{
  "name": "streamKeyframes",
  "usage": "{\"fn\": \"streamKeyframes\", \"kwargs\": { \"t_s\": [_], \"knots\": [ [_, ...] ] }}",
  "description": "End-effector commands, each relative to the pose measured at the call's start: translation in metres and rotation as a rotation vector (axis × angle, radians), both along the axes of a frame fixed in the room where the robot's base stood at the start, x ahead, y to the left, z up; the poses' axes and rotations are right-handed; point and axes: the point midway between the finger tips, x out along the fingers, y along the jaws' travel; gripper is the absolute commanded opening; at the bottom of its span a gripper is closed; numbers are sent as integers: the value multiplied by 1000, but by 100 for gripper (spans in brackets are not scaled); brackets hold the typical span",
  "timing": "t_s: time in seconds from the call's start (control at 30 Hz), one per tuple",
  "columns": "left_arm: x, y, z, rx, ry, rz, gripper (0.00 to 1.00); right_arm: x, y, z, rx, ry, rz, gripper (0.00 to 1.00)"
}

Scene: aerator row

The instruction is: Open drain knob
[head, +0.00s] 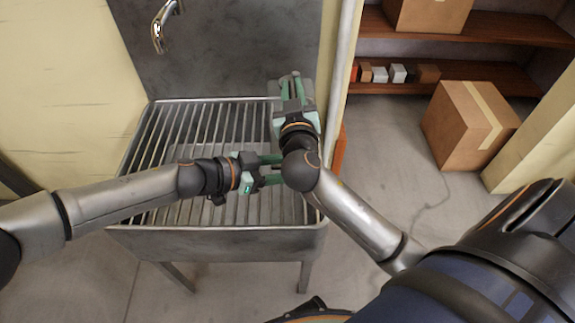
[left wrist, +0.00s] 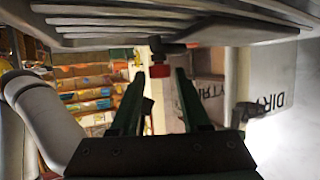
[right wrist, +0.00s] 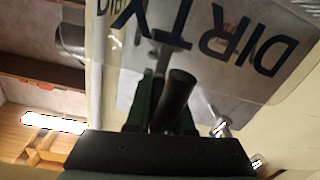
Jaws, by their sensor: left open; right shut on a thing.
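A small red knob (left wrist: 159,70) on a dark fitting shows in the left wrist view, just under the ribbed metal sink. In the head view I cannot make it out. My left gripper (head: 274,168) is open; in the left wrist view its fingers (left wrist: 160,78) stand on either side of the knob in the picture. I cannot tell whether they touch it. My right gripper (head: 290,88) is at the back right of the sink (head: 215,242). In the right wrist view it is shut on a dark cylinder (right wrist: 178,92), which tilts between its fingers.
A curved metal faucet (head: 159,32) is over the back left of the sink. A clear panel with the word DIRTY (right wrist: 225,40) shows beyond my right gripper. Cardboard boxes (head: 467,125) and wooden shelves (head: 480,25) are at the right. My arms are close together at the sink's right side.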

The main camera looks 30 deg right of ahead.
Motion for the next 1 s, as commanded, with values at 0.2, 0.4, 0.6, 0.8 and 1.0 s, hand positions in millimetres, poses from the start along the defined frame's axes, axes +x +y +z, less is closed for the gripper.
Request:
{"fn": "streamKeyframes", "kwargs": {
  "t_s": [0.2, 0.4, 0.6, 0.8, 1.0],
  "knots": [
    [0, 0, 0, 0, 0, 0, 30, 0, 1, -4, 1, 9, 1, 0],
    [0, 0, 0, 0, -1, 0, 8, 0, 1, -4, 1, 9, 1, 0],
    [0, 0, 0, 0, -1, -1, 0, 0, 1, -4, 1, 9, 1, 0],
    [-1, 0, 0, -2, 1, 9, 0, 0, 1, -4, 1, 9, 1, 0],
    [-4, -1, -1, -5, 7, 97, 0, 0, 1, -4, 1, 9, 1, 0]
  ]
}}
